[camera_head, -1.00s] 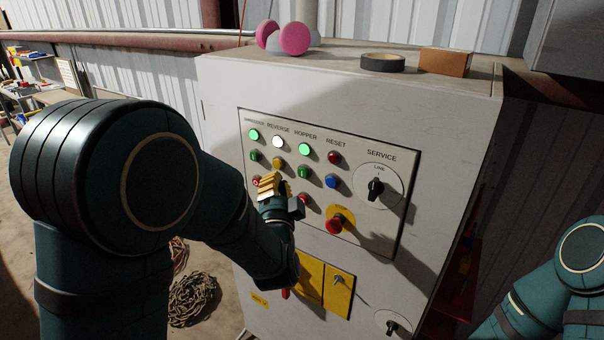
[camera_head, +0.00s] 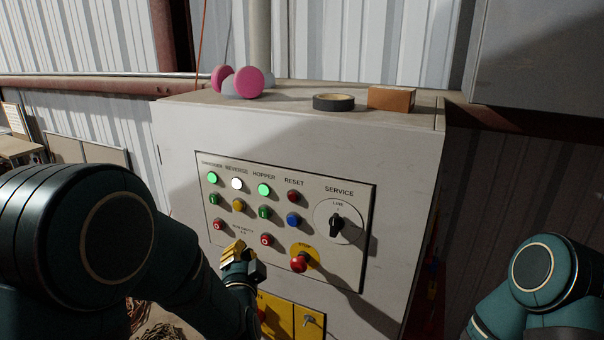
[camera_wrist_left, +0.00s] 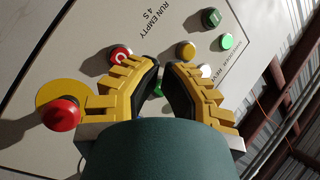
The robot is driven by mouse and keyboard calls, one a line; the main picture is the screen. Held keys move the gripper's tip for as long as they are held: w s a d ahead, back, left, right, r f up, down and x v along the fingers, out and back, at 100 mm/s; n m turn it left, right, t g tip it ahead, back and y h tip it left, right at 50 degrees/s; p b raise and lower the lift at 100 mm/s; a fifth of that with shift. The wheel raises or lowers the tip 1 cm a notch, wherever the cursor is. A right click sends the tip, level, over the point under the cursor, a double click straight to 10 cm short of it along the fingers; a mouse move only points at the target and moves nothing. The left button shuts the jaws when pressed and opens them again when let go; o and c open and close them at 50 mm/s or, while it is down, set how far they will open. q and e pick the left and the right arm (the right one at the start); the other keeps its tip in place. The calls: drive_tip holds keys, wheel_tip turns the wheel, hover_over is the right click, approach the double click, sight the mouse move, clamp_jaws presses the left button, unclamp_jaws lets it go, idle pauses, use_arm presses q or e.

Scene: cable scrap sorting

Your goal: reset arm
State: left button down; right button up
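My left gripper (camera_head: 238,252) is in front of the lower left part of the control panel (camera_head: 350,195) on a pale cabinet. In the left wrist view its yellow fingers (camera_wrist_left: 160,68) have their tips drawn almost together, with nothing held between them. A red button (camera_wrist_left: 120,55) and the red stop knob (camera_wrist_left: 62,114) show beyond the left finger there. The stop knob (camera_head: 299,262) is right of the gripper in the head view. The blue button (camera_head: 293,219) sits below the dark red RESET lamp (camera_head: 294,196). My right arm shows at lower right; its gripper is out of view.
Green lamps (camera_head: 263,190) and a white lamp (camera_head: 237,183) are lit. The SERVICE switch (camera_head: 337,222) is at panel right. Black tape (camera_head: 333,102), a brown box (camera_head: 391,98) and pink-ended pieces (camera_head: 249,83) lie on the cabinet (camera_head: 400,140). Yellow plates (camera_head: 309,322) are below the panel.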

use_arm(q)
drive_tip(key=s+d+f+n+g+h, duration=0.15)
drive_tip(key=s+f+g, duration=0.25)
drive_tip(key=f, duration=0.7)
drive_tip(key=s+d+f+n+g+h, duration=0.1)
drive_tip(key=s+f+n+g+h, duration=0.25)
drive_tip(key=f, duration=0.75)
drive_tip(key=s+d+f+n+g+h, duration=0.1)
drive_tip(key=s+d+f+n+g, duration=0.1)
drive_tip(key=s+f+g, duration=0.2)
drive_tip(key=s+d+f+n+g+h, duration=0.1)
drive_tip(key=s+d+f+n+g, duration=0.2)
drive_tip(key=s+f, duration=0.3)
drive_tip(key=s+g, duration=0.1)
drive_tip(key=s, duration=0.4)
drive_tip(key=shift+s+d+f+h, duration=0.15)
drive_tip(key=shift+s+d+h, duration=0.15)
drive_tip(key=shift+h, duration=0.1)
drive_tip(key=shift+a+g, duration=0.1)
drive_tip(key=shift+g, duration=0.15)
